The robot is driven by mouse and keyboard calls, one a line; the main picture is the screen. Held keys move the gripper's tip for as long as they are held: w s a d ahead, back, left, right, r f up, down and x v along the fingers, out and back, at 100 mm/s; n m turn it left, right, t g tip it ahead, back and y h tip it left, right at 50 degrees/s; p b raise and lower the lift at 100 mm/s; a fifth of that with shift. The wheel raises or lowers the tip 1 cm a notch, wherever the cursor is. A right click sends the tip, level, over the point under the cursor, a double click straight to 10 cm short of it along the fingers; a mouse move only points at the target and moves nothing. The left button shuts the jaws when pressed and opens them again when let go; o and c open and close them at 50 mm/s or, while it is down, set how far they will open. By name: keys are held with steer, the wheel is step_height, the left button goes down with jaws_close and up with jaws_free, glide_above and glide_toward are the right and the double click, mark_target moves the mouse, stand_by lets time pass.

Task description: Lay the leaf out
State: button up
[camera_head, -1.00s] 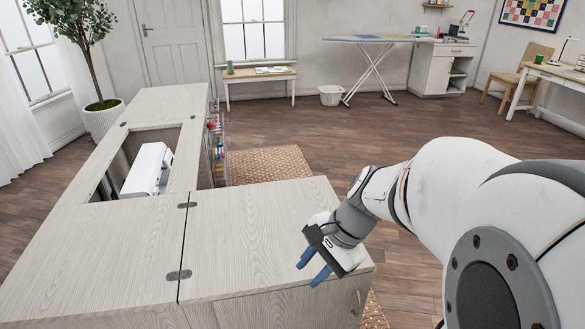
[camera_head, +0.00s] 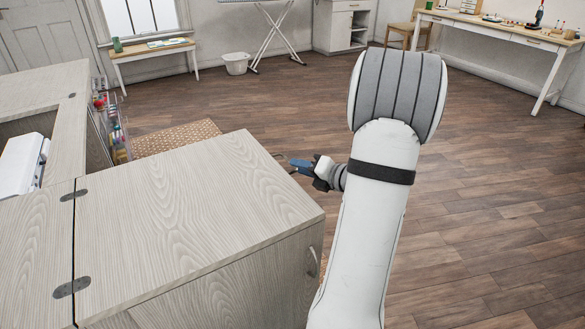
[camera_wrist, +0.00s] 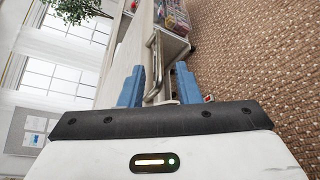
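The pale wood-grain cabinet top panel (camera_head: 195,200) lies level, joined along a seam with dark hinges at its left. I cannot tell for certain which panel is the leaf. My gripper (camera_head: 298,163) is just beyond the panel's far right edge, near a thin dark curved line. In the wrist view its two blue fingers (camera_wrist: 160,82) stand apart. A bent metal bar (camera_wrist: 152,55), like a handle, shows between and beyond them beside a pale panel edge. Contact with the bar cannot be made out. Another handle (camera_head: 314,262) is on the cabinet's near right face.
A white sewing machine (camera_head: 22,165) sits in the cabinet's opening at left. A clear rack of colourful supplies (camera_head: 112,128) stands on the cabinet's inner side, by a brown woven rug (camera_head: 178,137). Wooden floor (camera_head: 480,200) is open to the right. A bench (camera_head: 155,50) stands behind.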

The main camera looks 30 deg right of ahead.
steer(key=shift+b+x, duration=0.35)
steer(key=shift+x, duration=1.65)
steer(key=shift+c, duration=0.5)
jaws_close()
